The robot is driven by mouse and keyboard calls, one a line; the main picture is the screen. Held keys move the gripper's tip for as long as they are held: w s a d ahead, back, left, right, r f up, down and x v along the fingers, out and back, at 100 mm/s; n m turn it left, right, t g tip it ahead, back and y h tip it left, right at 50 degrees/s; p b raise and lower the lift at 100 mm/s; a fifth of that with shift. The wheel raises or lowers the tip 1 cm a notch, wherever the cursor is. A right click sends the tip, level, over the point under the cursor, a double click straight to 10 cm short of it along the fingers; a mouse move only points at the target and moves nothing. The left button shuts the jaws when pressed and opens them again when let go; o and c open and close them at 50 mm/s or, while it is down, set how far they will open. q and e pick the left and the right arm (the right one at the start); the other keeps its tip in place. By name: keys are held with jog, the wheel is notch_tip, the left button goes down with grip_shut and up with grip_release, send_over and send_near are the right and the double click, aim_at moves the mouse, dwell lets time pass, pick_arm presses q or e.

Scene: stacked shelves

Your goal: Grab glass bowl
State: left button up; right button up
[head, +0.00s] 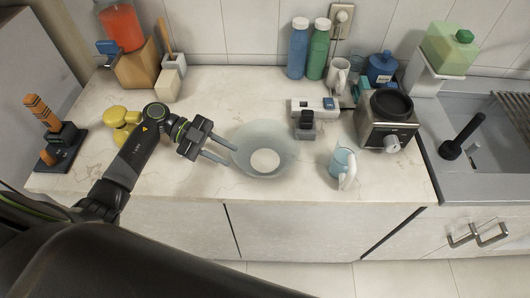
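The glass bowl (281,154) is a wide, pale, see-through dish with a white disc-like centre, on the marble counter near the middle of the head view. My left gripper (222,150) comes in from the left, with its two fingers apart and pointing right at the bowl's left rim. The fingertips are at or very near the rim; I cannot tell whether they touch it. Nothing shows between the fingers except possibly the rim's edge. My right gripper is not in view.
A light-blue and white pitcher (343,165) stands right of the bowl, near the front edge. A grey-black object (305,125) and a white device (314,106) are behind it. Yellow items (121,118) lie left, by my arm. The counter (235,185) in front is clear.

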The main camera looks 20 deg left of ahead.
aim_at(244, 167)
pick_arm(q)
jog(key=shift+s+a+f+g, duration=0.1)
jog(key=shift+s+f+g, duration=0.2)
jog(key=shift+f+g, duration=0.1)
jog(key=shift+y, duration=0.3)
jog(key=x, duration=0.2)
jog(key=b+x, duration=0.1)
jog(key=x, duration=0.1)
jog(key=b+x, duration=0.1)
jog(key=x, duration=0.2)
jog(key=shift+w, duration=0.3)
grip_shut()
